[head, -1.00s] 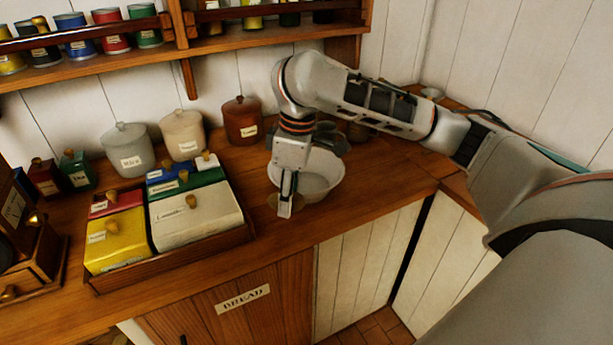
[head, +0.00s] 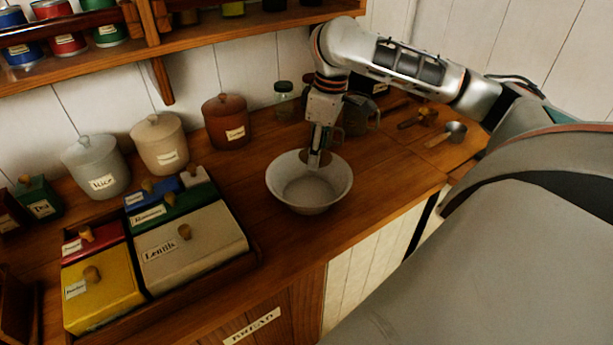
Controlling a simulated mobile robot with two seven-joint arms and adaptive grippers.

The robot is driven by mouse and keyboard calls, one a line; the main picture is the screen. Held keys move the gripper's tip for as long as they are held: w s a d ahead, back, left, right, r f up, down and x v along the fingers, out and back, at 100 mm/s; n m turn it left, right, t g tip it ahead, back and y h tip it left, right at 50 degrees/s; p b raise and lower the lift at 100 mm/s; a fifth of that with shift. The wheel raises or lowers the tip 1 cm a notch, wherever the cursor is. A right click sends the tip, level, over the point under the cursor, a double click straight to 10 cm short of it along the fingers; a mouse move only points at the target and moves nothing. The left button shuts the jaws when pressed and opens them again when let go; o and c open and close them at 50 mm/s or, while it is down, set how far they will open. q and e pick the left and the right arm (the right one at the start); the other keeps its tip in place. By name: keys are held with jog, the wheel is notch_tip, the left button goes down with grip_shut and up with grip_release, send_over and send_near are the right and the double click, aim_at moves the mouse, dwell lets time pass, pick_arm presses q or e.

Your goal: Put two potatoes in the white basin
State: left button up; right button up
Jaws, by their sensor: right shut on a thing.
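The white basin (head: 306,192) stands upright on the wooden counter, and the part of its inside that I can see is empty. My right gripper (head: 319,157) points down over the basin's back rim. It is shut on a small brownish thing (head: 318,159), seemingly a potato, mostly hidden by the fingers. I cannot tell whether it touches the basin. No other potato shows clearly. My left gripper is not in view.
A wooden tray with labelled lidded boxes (head: 190,245) stands left of the basin. Lidded jars (head: 227,122) line the wall behind. A glass jug (head: 360,115) and a metal scoop (head: 450,132) lie behind right. The counter in front of the basin is clear.

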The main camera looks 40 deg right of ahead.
jog(key=shift+f, duration=2.15)
jog(key=o, duration=1.2)
jog(key=shift+o, duration=0.2)
jog(key=r, duration=0.7)
jog(key=s+r, duration=0.1)
jog(key=r, duration=0.3)
jog(key=shift+d, duration=0.35)
jog(key=shift+s+r, duration=0.1)
jog(key=shift+r, duration=0.35)
